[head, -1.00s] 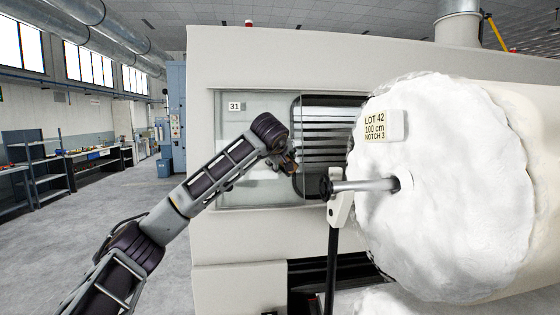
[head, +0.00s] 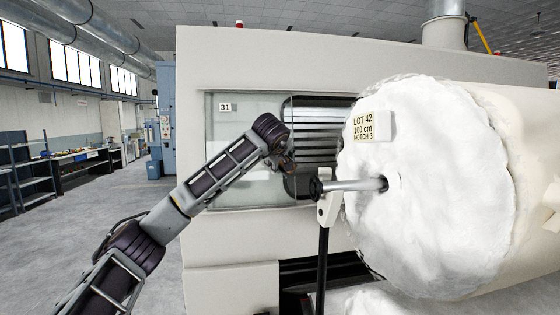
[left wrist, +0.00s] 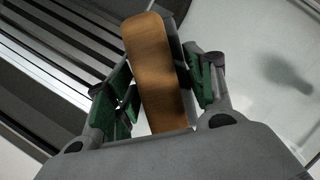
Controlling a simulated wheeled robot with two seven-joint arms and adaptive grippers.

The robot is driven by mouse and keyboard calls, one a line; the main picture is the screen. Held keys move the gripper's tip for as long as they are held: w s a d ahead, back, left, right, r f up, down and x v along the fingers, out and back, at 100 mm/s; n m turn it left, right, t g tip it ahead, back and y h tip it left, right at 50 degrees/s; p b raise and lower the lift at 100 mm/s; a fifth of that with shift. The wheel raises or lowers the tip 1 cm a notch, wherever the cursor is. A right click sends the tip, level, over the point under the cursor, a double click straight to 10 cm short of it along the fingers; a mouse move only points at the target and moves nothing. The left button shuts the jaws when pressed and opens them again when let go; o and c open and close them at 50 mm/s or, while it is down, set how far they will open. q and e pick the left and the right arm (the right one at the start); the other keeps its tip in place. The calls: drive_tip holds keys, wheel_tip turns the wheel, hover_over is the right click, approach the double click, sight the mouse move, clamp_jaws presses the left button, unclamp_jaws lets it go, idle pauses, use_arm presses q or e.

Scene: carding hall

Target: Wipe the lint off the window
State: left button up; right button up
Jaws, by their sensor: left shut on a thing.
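The window (head: 232,135) is a pale, see-through pane in the cream machine front, with a "31" label at its upper left. It also shows in the left wrist view (left wrist: 270,45), with a dark blurred shadow or reflection on it. I cannot make out lint for certain. My left gripper (head: 288,167) is in front of the window's right part, near the dark slatted opening. In the left wrist view its green-padded fingers (left wrist: 160,85) are shut on a brown wooden piece (left wrist: 158,65) with a grey side. Whether it touches the pane is unclear. My right gripper is out of view.
A large white fibre roll (head: 430,200) labelled "LOT 42" stands close on the right. Its metal shaft (head: 350,185) juts left near my gripper, over a dark stand (head: 322,260). Free floor (head: 120,215) lies to the left; a workbench (head: 85,160) stands farther back.

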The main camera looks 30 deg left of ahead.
use_arm(q)
drive_tip(key=shift+w+a+r, duration=0.15)
drive_tip(key=shift+r, duration=0.55)
drive_tip(key=shift+w+a+r, duration=0.1)
drive_tip(key=shift+r, duration=0.6)
drive_tip(key=shift+s+a, duration=0.1)
drive_tip(key=shift+s, duration=0.05)
drive_tip(key=shift+s+a+b, duration=0.3)
drive_tip(key=shift+s+a, duration=0.7)
drive_tip(key=shift+a, duration=0.15)
drive_tip(key=shift+a, duration=0.1)
drive_tip(key=shift+s+a, duration=1)
drive_tip(key=shift+a, duration=0.2)
drive_tip(key=shift+a, duration=0.1)
drive_tip(key=shift+s+a, duration=1.15)
drive_tip(key=shift+a, duration=0.05)
drive_tip(key=shift+s+a, duration=0.1)
drive_tip(key=shift+a, duration=0.05)
